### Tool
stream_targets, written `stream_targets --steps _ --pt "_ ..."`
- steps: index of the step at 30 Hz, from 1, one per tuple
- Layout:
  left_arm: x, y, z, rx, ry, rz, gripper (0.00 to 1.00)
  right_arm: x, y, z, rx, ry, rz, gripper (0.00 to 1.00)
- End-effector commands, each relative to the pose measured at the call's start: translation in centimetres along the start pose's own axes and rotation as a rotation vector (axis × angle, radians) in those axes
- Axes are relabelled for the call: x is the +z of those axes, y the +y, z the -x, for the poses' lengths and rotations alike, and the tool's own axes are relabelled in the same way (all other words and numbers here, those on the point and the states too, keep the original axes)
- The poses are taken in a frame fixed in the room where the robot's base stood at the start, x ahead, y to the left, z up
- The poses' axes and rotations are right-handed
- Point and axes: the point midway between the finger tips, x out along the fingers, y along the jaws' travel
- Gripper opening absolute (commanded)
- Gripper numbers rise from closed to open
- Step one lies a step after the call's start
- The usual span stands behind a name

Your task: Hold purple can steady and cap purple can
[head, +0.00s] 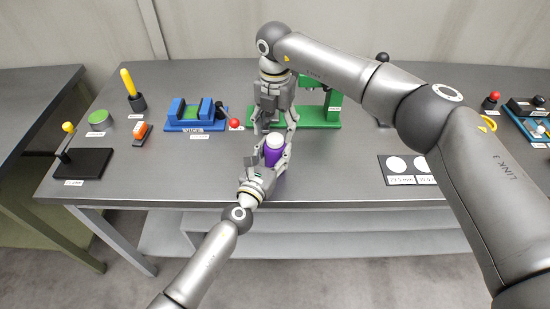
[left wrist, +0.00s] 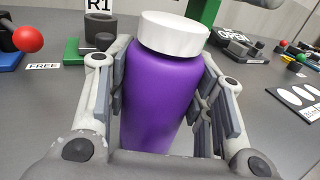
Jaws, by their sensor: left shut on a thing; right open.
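The purple can (head: 274,156) stands upright near the front edge of the table, with a white cap (head: 275,142) on its top. In the left wrist view the can (left wrist: 160,95) fills the middle, and the cap (left wrist: 172,35) sits on it; I cannot tell whether it is tight. My left gripper (head: 271,162) is shut on the can, its fingers (left wrist: 163,110) on both sides of the body. My right gripper (head: 276,130) is open, pointing down just above and behind the cap, with fingers spread.
A blue vise (head: 196,118) and a red-knobbed lever (head: 235,124) stand left of the can. A green-based press (head: 315,117) is behind, partly hidden by my right arm. A black plate with white discs (head: 398,165) lies to the right. Clear table lies between the can and that plate.

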Motion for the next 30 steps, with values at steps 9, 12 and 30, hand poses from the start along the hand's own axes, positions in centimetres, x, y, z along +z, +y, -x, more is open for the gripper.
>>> stream_targets --steps 9,12,30 --pt "-0.1 0.0 0.0 0.0 0.001 0.001 0.0 0.1 0.1 6.7 0.002 -0.002 0.0 0.61" --pt "-0.1 0.0 0.0 0.0 0.001 0.001 0.0 0.1 0.1 7.9 0.002 -0.001 -0.001 0.61" --pt "0.0 0.0 0.0 0.0 0.001 0.0 0.71 0.0 0.0 8.8 0.001 0.001 0.0 0.61"
